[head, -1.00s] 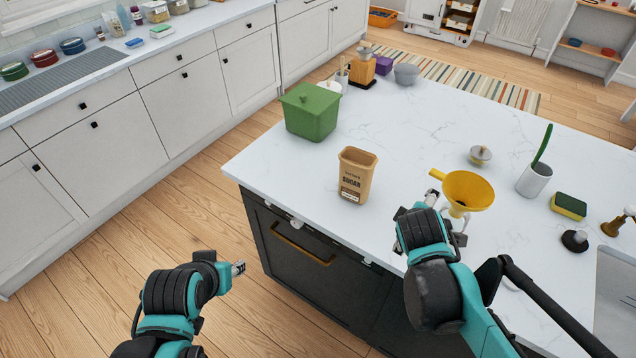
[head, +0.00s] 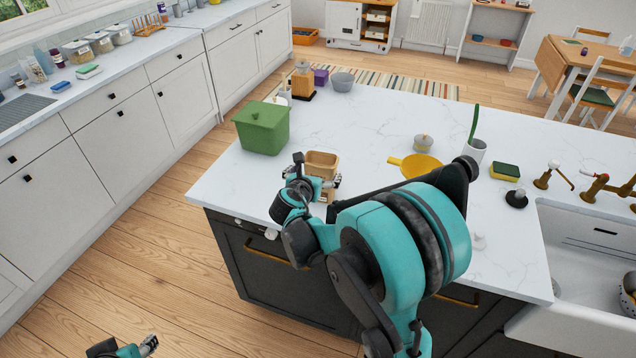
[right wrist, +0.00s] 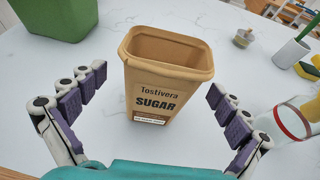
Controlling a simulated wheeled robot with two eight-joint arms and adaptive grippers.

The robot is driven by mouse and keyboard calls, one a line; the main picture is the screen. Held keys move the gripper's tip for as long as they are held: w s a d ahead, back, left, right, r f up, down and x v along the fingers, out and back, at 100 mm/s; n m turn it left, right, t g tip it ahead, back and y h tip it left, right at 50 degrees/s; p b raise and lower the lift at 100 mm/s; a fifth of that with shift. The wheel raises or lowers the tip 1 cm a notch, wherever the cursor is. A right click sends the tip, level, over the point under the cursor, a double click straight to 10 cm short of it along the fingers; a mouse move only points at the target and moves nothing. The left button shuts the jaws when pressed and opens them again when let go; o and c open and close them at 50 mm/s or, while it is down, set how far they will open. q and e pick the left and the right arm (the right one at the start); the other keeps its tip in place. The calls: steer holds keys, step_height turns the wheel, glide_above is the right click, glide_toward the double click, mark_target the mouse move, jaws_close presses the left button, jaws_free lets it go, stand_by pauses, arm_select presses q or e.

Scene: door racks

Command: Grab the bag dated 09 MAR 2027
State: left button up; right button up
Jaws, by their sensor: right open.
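The tan open-topped sugar bag (head: 321,161) stands upright on the white island counter, partly hidden by my right gripper. In the right wrist view the bag (right wrist: 168,88) reads "Tostivera SUGAR". A white label (right wrist: 150,121) is low on its front, too small to read the date. My right gripper (head: 312,188) is open at the bag's near side. In the right wrist view its fingers (right wrist: 157,88) are spread on either side of the bag, apart from it. My left gripper (head: 148,345) is low at the bottom left, over the floor; its jaws are too small to judge.
A green lidded bin (head: 262,128) stands left of the bag. A yellow funnel (head: 418,165) lies to the right. A clear glass jar (right wrist: 294,119) is near the right fingers. A sponge (head: 505,172) and sink (head: 590,260) are farther right.

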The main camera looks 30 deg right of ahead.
steer(key=b+x, duration=0.1)
steer(key=x, duration=0.3)
steer(key=shift+s+d+f, duration=0.1)
steer(key=shift+s, duration=0.05)
steer(key=shift+s, duration=0.1)
steer(key=c, duration=1.3)
steer(key=shift+c, duration=0.2)
